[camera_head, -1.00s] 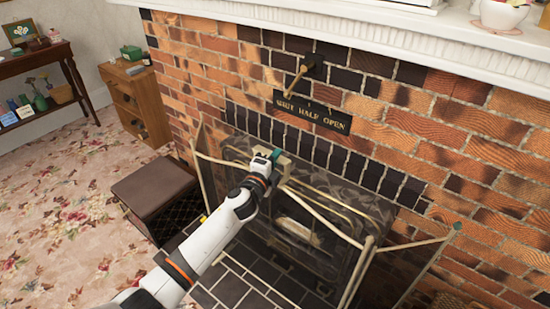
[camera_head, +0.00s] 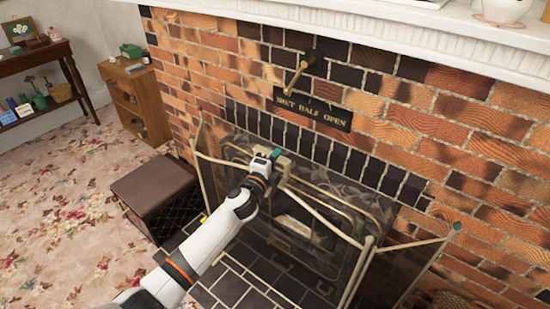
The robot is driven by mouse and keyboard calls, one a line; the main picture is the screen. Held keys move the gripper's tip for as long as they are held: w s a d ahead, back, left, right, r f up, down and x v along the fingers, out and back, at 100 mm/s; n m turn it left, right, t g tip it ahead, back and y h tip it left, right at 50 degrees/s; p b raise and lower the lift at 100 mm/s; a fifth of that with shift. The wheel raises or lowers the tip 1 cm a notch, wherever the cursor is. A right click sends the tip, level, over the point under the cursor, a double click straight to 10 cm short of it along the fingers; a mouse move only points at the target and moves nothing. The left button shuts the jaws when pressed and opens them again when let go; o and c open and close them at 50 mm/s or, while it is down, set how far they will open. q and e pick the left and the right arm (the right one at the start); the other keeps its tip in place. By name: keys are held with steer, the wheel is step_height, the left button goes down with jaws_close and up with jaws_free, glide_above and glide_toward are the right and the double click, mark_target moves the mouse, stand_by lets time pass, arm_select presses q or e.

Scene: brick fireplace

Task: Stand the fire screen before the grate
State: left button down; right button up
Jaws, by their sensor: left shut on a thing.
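The fire screen (camera_head: 325,220) has a pale brass-coloured frame and dark see-through mesh panels. It stands on the tiled hearth in front of the grate (camera_head: 300,225), with side panels at left and right. My left gripper (camera_head: 278,157) is shut on the top rail of the screen, near the left end of its middle panel. The jaws partly hide the rail there. The grate and a pale piece inside it show dimly through the mesh. My right gripper is not in view.
A brown-lidded box (camera_head: 154,190) stands left of the hearth. A brass lever (camera_head: 298,76) and a dark sign (camera_head: 313,109) are on the brick wall above. A wooden cabinet (camera_head: 140,100) stands at the back left. Flowered carpet (camera_head: 70,220) lies open at left.

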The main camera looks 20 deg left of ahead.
arm_select(q)
steer(key=shift+w+b, duration=0.1)
steer(key=shift+b, duration=0.25)
stand_by(0.4)
stand_by(0.5)
steer(key=c, duration=1.5)
jaws_free()
steer(key=shift+s+d, duration=0.1)
steer(key=shift+s, duration=0.1)
steer(key=shift+o, duration=1.3)
steer(key=shift+s+f, duration=0.1)
steer(key=shift+f, duration=0.5)
steer(key=shift+o, duration=0.6)
steer(key=shift+r, duration=0.15)
steer(key=shift+r, duration=0.1)
